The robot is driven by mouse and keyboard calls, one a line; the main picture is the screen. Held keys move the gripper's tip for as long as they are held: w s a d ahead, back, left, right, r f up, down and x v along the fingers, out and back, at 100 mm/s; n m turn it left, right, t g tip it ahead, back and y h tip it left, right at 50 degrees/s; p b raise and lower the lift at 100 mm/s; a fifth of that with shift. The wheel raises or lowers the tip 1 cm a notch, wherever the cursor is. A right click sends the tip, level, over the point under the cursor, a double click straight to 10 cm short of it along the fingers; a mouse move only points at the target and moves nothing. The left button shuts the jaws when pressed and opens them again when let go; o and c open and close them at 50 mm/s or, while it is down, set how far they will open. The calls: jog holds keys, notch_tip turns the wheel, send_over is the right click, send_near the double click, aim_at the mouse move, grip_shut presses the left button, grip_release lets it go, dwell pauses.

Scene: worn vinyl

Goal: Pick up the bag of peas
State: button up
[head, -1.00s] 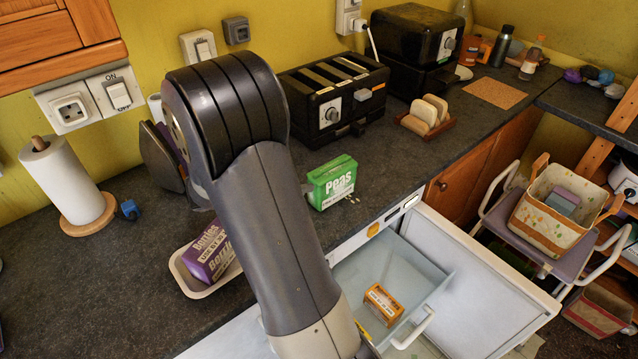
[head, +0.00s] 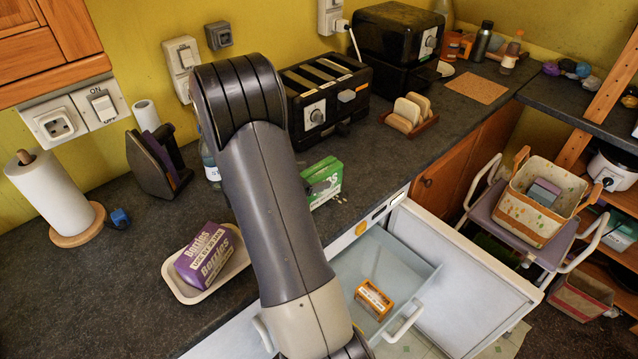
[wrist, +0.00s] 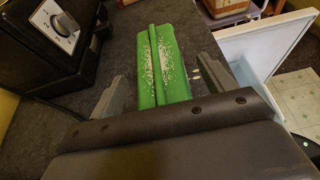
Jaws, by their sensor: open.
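The bag of peas (head: 325,182) is a green pack on the dark worktop, near its front edge. In the head view my arm covers its left part. In the wrist view the green bag (wrist: 160,55) has pale, frost-like specks and a raised seam along its middle. My gripper (wrist: 163,72) is open, with one grey finger on each side of the bag. The near end of the bag is hidden behind the gripper body. Whether the fingers touch the bag I cannot tell. The gripper is hidden in the head view.
A purple berries pack (head: 203,252) lies in a white tray (head: 184,291) to the left. A black toaster (head: 327,98) stands behind the peas. An open freezer drawer (head: 424,268) with an orange box (head: 374,299) juts out below the worktop edge.

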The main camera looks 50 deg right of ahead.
jog(key=shift+c, duration=0.4)
grip_shut()
dwell(0.4)
